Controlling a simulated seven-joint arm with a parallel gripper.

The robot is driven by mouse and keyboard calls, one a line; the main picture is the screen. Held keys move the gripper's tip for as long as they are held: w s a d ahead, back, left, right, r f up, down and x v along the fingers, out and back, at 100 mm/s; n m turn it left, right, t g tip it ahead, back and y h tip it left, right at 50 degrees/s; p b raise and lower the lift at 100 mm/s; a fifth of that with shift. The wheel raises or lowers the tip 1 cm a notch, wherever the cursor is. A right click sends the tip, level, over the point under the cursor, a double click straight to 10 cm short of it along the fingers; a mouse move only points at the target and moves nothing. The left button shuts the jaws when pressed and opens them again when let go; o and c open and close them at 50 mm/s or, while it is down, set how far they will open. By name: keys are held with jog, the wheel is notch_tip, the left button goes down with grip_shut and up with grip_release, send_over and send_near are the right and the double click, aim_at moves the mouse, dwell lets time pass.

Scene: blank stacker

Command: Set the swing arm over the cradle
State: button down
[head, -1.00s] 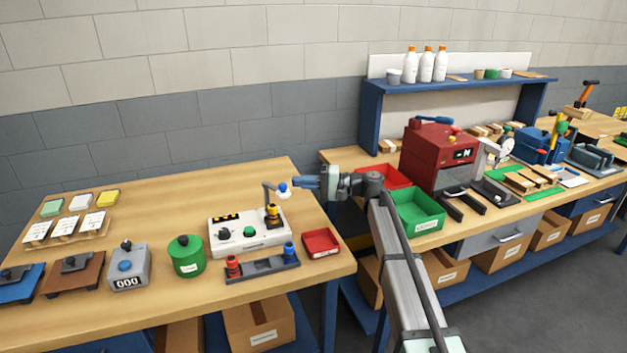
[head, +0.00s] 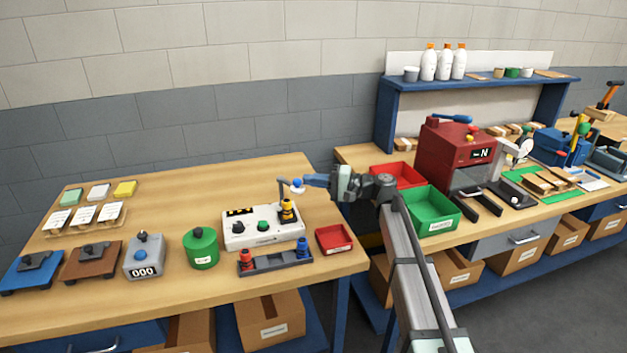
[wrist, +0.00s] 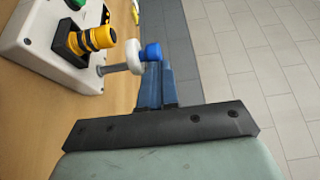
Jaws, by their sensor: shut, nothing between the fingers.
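The swing arm (head: 283,188) is a thin grey post with a pale end and a blue knob (head: 297,183), at the back right of a white control box (head: 262,239). In the wrist view, its knob (wrist: 151,52) sticks out to the right of the box. A yellow-and-black cylinder (head: 287,207) stands in a black square holder (wrist: 68,40), apparently the cradle, on the box. The swing arm's end is to the side of it. My gripper (head: 306,181) is shut and empty, blue fingertips right at the knob; I cannot tell if they touch.
A dark rack (head: 272,264) with red and blue knobs lies in front of the box. A red tray (head: 334,239) sits to its right. A green canister (head: 201,248) stands left. A gap separates this table from the right bench with a green bin (head: 428,212).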

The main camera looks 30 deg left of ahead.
jog(key=shift+s, duration=0.15)
jog(key=shift+s+a+m+t+y, duration=0.15)
jog(key=shift+s+m+t, duration=0.6)
jog(key=shift+t, duration=0.4)
jog(key=shift+s+d+m+t+y, duration=0.15)
jog(key=shift+s+m+t, duration=0.6)
jog(key=shift+t, duration=0.4)
jog(key=shift+s+a+m+t, duration=0.4)
jog(key=shift+s+a+t, duration=0.15)
jog(key=shift+s+t, duration=0.2)
send_near(298, 183)
jog(key=d, duration=0.5)
jog(key=shift+s+f, duration=0.1)
